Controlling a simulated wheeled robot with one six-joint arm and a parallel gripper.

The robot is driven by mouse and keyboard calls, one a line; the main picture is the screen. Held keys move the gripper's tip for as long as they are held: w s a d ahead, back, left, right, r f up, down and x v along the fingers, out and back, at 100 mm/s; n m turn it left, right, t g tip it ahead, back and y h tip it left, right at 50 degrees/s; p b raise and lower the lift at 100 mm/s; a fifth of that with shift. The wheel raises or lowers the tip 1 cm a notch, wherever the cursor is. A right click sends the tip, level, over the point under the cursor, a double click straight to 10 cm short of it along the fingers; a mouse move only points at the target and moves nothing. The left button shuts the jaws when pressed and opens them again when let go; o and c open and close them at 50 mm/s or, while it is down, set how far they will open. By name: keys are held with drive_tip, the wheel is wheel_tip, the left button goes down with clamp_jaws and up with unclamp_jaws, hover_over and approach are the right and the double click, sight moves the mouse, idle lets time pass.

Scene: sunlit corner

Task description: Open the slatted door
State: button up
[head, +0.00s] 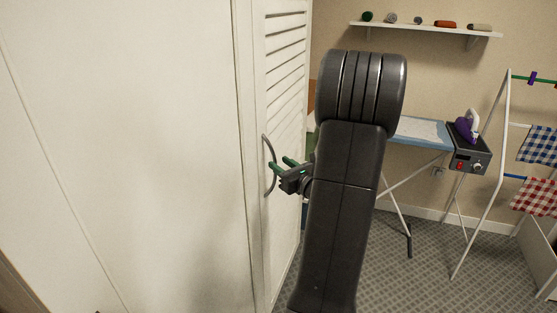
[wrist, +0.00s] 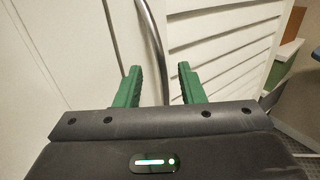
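The slatted door (head: 284,75) is white with horizontal louvres and stands at the centre left of the head view, seen at a steep angle. It also shows in the wrist view (wrist: 215,45). A curved grey metal handle (head: 266,160) is fixed near its left edge. In the wrist view the handle (wrist: 150,35) runs down between my green fingers. My gripper (head: 281,166) is open, with its two green fingertips at the handle, one on each side in the wrist view (wrist: 160,80). Gaps show between the fingers and the handle. My dark arm hides part of the room behind.
A plain white panel (head: 120,150) fills the left. To the right stand an ironing board (head: 420,131) with a purple iron (head: 466,128) and a drying rack (head: 490,180) with checked cloths. A wall shelf (head: 425,29) holds several small items. Carpet (head: 425,265) shows in front.

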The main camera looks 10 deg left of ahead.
drive_tip(key=shift+x, duration=1.05)
clamp_jaws()
drive_tip(key=shift+d, duration=0.1)
drive_tip(key=shift+d, duration=0.1)
